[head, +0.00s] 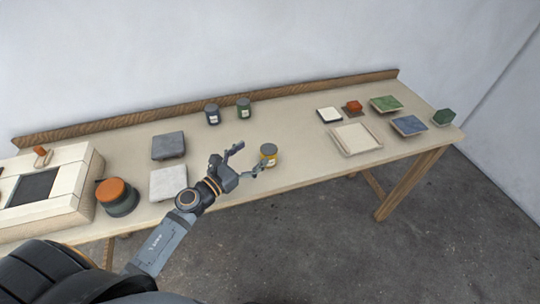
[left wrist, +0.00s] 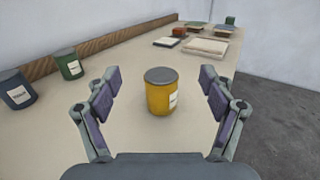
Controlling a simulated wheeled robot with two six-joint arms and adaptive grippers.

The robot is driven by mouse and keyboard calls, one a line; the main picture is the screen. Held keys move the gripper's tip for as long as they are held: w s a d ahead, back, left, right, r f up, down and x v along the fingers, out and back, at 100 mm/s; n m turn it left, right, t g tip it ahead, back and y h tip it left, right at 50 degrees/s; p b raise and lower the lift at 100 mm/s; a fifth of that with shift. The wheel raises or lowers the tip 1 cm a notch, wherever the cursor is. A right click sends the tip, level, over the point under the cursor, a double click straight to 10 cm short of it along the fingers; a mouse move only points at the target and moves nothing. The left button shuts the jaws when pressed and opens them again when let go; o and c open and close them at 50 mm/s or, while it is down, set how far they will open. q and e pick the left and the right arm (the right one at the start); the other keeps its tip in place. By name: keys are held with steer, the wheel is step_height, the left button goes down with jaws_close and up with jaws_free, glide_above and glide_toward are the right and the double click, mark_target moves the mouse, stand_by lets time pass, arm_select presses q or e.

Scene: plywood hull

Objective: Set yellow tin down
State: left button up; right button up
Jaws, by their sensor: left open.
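The yellow tin (head: 268,155) has a grey lid and a pale label. It stands upright on the workbench (head: 300,165), near the front edge. In the left wrist view the yellow tin (left wrist: 161,95) is centred ahead of my left gripper, with bare bench around it. My left gripper (head: 250,158) is open, and its fingers (left wrist: 160,90) are spread to either side of the tin's line, apart from it. The right gripper does not show.
A dark blue tin (head: 212,114) and a green tin (head: 243,108) stand near the back ledge. Grey and white slabs (head: 168,146) lie left of my gripper. A pale tray (head: 356,138) and coloured tiles (head: 386,104) lie to the right. Bench between is clear.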

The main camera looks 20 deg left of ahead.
mark_target(263, 157)
arm_select(q)
steer(key=f, duration=0.1)
steer(key=f+b, duration=0.1)
steer(key=f, duration=0.3)
steer(key=shift+w+d+f, duration=0.15)
steer(key=shift+w+d, duration=0.1)
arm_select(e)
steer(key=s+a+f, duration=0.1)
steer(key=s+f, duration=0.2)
arm_select(q)
steer(key=shift+w+f+b, duration=0.25)
steer(key=shift+f+b, duration=0.25)
steer(key=shift+f, duration=0.35)
steer(key=shift+w+d+r+p, duration=0.25)
steer(key=shift+w+r+p, duration=0.3)
steer(key=shift+p, duration=0.15)
steer(key=shift+f, duration=0.1)
steer(key=shift+w+d, duration=0.15)
steer(key=shift+w, duration=0.25)
steer(key=p+x, duration=0.2)
steer(key=x, duration=0.2)
steer(key=shift+w+d, duration=0.15)
steer(key=shift+w, duration=0.05)
steer(key=shift+w+d, duration=0.2)
steer(key=shift+w, duration=0.2)
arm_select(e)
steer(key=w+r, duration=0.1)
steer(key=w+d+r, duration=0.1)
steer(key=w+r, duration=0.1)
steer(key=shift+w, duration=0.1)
